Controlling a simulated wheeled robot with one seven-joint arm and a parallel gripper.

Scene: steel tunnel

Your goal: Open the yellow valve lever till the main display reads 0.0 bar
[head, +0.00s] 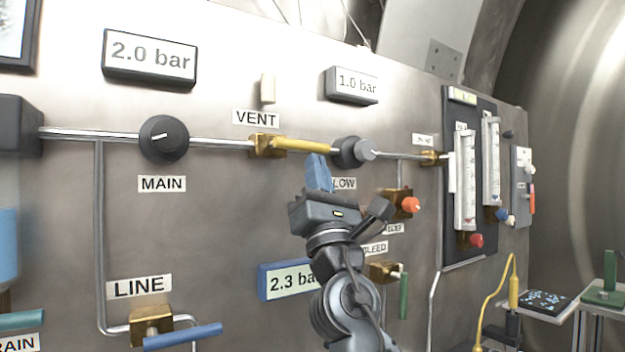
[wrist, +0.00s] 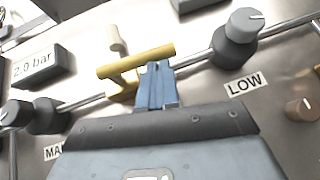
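The yellow valve lever (head: 303,146) lies almost level along the pipe, to the right of its brass body (head: 266,145) under the VENT label. It also shows in the wrist view (wrist: 140,62). The main display (head: 150,57) above the MAIN knob reads 2.0 bar. My gripper (head: 318,158) is just below the lever's right part, its blue fingers pointing up. In the wrist view the fingers (wrist: 156,68) are close together and their tips meet the lever's lower edge; I cannot tell whether they touch it. Nothing shows between them.
The MAIN knob (head: 164,139) is left of the valve and the grey LOW knob (head: 354,152) is close on its right. Another display (head: 352,86) reads 1.0 bar. An orange knob (head: 411,205) and a lower display (head: 284,281) are near my arm.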

